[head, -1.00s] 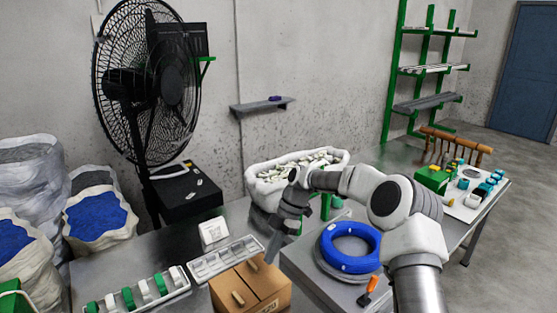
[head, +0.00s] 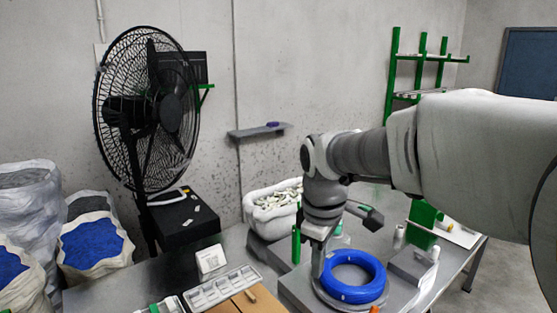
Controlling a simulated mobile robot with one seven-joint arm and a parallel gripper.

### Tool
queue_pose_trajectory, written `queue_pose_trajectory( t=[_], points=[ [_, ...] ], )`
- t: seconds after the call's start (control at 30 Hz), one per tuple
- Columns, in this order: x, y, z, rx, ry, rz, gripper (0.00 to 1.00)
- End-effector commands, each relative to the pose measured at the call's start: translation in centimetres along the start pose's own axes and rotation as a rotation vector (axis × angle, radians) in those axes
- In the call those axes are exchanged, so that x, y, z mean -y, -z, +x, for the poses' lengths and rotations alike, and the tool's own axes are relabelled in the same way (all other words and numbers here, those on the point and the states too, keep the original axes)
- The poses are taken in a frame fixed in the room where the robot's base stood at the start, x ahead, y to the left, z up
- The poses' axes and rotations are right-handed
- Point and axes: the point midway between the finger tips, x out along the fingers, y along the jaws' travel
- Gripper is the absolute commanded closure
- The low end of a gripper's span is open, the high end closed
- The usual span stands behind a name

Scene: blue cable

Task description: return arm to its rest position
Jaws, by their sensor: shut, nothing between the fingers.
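My arm (head: 470,150) reaches in from the right and bends down at the wrist. My gripper (head: 317,268) hangs from it, pointing down, with its narrow fingers together and nothing seen between them. It is in the head view just beside the left edge of the blue cable coil (head: 352,292). I cannot tell whether it touches the coil. The coil lies flat on a grey round base on the table (head: 300,287).
A white bin (head: 270,222) of small parts stands behind the gripper. A grey tray (head: 222,288) and a cardboard box (head: 245,303) are at the lower left. A large black fan (head: 150,95) stands at the left, and a wall shelf (head: 260,131) hangs behind. Open wall lies above the wrist.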

Motion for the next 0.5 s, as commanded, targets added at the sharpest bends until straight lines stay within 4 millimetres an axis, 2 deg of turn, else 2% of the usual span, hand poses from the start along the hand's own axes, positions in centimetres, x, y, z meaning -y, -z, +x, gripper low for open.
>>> queue_pose_trajectory(
  t=[0.03, 0.2, 0.5],
  points=[
    [0.7, -1.2, -1.1, -0.009, -0.03, 0.067, 1.0],
    [2.9, -5.0, -3.2, -0.053, -0.102, 0.312, 1.0],
    [7.3, -11.1, -4.8, -0.2, -0.17, 0.741, 1.0]
  ],
)
